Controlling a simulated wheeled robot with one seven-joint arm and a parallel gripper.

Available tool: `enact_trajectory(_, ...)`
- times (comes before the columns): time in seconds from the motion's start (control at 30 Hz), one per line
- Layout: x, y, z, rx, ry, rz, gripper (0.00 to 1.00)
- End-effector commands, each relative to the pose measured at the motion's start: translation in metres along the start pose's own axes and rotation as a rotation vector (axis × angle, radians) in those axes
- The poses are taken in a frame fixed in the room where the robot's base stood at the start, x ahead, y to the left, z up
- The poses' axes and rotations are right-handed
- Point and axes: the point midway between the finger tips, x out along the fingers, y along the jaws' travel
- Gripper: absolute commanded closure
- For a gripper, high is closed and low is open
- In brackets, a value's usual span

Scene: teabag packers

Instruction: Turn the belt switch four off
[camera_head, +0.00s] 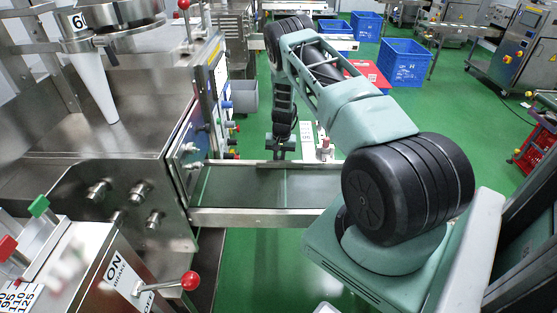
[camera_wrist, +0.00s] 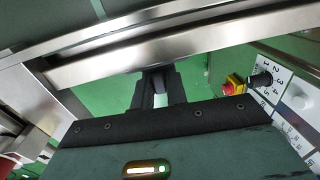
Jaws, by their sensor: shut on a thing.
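My gripper (camera_wrist: 160,100) shows in the wrist view with its two dark fingers close together, below a metal conveyor rail (camera_wrist: 200,40). A small grey piece (camera_wrist: 160,86) shows between the fingers, and they are shut on it. I cannot tell whether it is belt switch four, as the fingers hide most of it. In the head view my gripper (camera_head: 282,148) is beyond the far edge of the conveyor belt (camera_head: 250,185), partly hidden by the rail. No label reading belt switch four is legible.
A white panel (camera_wrist: 290,92) with a black knob (camera_wrist: 260,80) and numbers is at the right in the wrist view. A red button on yellow (camera_wrist: 232,84) is beside it. The steel machine (camera_head: 110,150) stands left. Blue crates (camera_head: 402,64) stand on open green floor behind.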

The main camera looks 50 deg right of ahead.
Motion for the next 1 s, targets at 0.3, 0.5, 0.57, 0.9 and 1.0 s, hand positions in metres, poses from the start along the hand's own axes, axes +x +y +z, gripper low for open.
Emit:
enact_trajectory(0.3,0.0050,0.0090,-0.0016,0.010,0.003,-0.233,1.00)
enact_trajectory(0.5,0.0065,0.0112,-0.0013,0.008,0.002,-0.379,1.00)
enact_trajectory(0.57,0.0066,0.0119,-0.0013,0.007,0.003,-0.417,1.00)
enact_trajectory(0.9,0.0045,0.0121,-0.0006,0.001,0.001,-0.556,1.00)
enact_trajectory(1.0,0.0039,0.0124,-0.0004,0.000,0.001,-0.572,1.00)
